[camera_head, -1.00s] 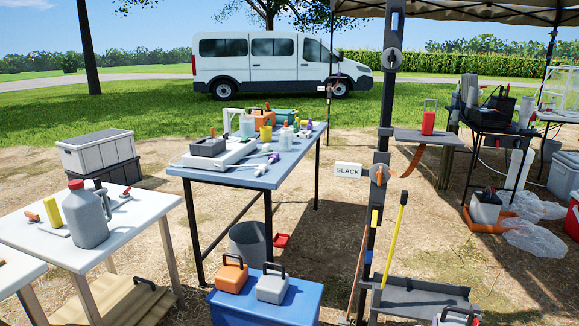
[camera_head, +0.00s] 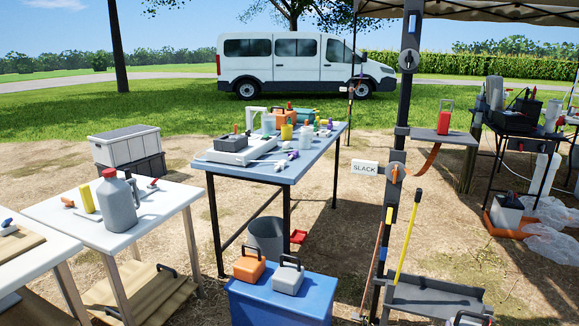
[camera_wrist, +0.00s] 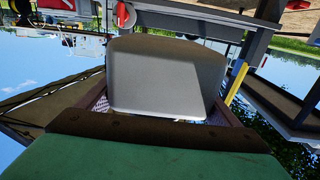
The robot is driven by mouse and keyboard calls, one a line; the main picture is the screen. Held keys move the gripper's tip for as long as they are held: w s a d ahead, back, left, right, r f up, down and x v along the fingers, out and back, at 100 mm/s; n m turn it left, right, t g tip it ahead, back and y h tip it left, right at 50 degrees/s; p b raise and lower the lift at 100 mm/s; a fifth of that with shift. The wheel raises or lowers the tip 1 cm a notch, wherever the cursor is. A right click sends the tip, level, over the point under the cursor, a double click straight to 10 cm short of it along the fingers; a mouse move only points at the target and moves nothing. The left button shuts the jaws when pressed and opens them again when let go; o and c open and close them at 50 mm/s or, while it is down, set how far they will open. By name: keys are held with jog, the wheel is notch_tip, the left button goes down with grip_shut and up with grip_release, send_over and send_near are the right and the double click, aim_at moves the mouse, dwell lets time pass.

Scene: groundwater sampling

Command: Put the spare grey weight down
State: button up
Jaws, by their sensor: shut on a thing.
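My gripper (camera_wrist: 161,112) shows only in the wrist view, shut on a plain light grey block (camera_wrist: 160,75) that looks like the grey weight. The block fills the middle of that view, and its handle is hidden. In the head view, another light grey weight (camera_head: 287,280) with a dark handle stands on the blue box (camera_head: 270,302), beside an orange weight (camera_head: 249,269). My gripper is outside the head view.
A dark post (camera_head: 398,150) carries a SLACK sign (camera_head: 364,168), a small shelf (camera_head: 445,138) with a red weight (camera_head: 445,120), and a low grey tray (camera_head: 437,298). A white table (camera_head: 150,215) with a grey jug (camera_head: 118,205) stands left. Bare ground lies between the tables.

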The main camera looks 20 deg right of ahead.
jog(key=w+a+r+n+t+y, duration=0.2)
jog(key=w+a+r+n+y, duration=0.3)
jog(key=w+a+r, duration=0.65)
jog(key=w+a+r+n+t+y, duration=0.25)
jog(key=w+a+r+y, duration=0.55)
jog(key=w+a, duration=0.65)
jog(key=w+a+r+n+g+y, duration=0.1)
jog(key=a+r+n+y, duration=0.25)
jog(key=a, duration=0.55)
jog(key=w+a+r+n+g+y, duration=0.1)
jog(key=a+r+n+g+y, duration=0.25)
jog(key=a, duration=0.65)
jog(key=s+a+n+g+y, duration=0.35)
jog(key=s+a+y, duration=0.25)
jog(key=a, duration=0.3)
notch_tip(320, 180, up, 17)
jog(key=p, duration=2.6)
jog(key=shift+n+p, duration=0.35)
jog(key=shift+n, duration=0.05)
jog(key=shift+a, duration=0.1)
jog(key=shift+a, duration=0.15)
